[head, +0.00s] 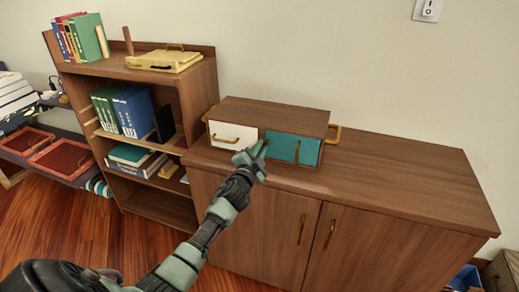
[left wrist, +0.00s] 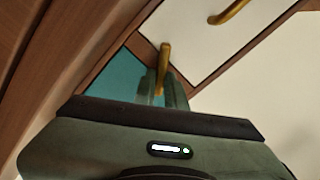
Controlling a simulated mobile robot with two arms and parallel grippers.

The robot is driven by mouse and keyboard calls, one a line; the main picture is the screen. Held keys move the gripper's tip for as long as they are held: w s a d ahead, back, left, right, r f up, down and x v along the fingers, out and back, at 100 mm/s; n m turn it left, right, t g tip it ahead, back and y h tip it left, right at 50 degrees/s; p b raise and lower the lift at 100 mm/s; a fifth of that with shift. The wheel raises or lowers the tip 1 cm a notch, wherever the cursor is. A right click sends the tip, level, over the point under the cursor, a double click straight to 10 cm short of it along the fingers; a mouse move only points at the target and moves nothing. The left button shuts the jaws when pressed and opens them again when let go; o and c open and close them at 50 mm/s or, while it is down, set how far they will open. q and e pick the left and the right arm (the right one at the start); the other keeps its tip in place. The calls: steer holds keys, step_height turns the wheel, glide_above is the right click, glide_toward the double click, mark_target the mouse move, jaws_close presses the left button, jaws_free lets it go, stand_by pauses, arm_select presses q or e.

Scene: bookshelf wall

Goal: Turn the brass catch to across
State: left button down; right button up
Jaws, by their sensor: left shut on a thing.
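A small wooden cabinet (head: 275,108) stands on the sideboard. It has a white drawer front (head: 232,134) on the left and a teal front (head: 293,147) on the right. My left gripper (head: 252,153) is at the seam between the two fronts. In the left wrist view, the brass catch (left wrist: 165,56) stands between the fingers of my left gripper (left wrist: 163,92), which are shut on it. The fingers hide its lower part, and I cannot tell its exact turn. The teal front (left wrist: 118,79) and white front (left wrist: 190,32) lie on either side. My right gripper is not in view.
The sideboard top (head: 400,180) is clear to the right of the cabinet. A bookshelf (head: 190,92) with books and a yellow case (head: 163,60) stands to the left. Brass handles stick out from the cabinet's sides, one at the right (head: 335,134).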

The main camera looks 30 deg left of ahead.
arm_select(q)
steer(key=m, duration=0.3)
steer(key=shift+f+m, duration=0.3)
steer(key=shift+d+f+m+b, duration=0.15)
steer(key=shift+m+b, duration=0.15)
steer(key=shift+m, duration=1.4)
steer(key=c, duration=1.5)
jaws_free()
steer(key=shift+o, duration=0.2)
steer(key=v, duration=0.7)
steer(key=shift+s, duration=0.4)
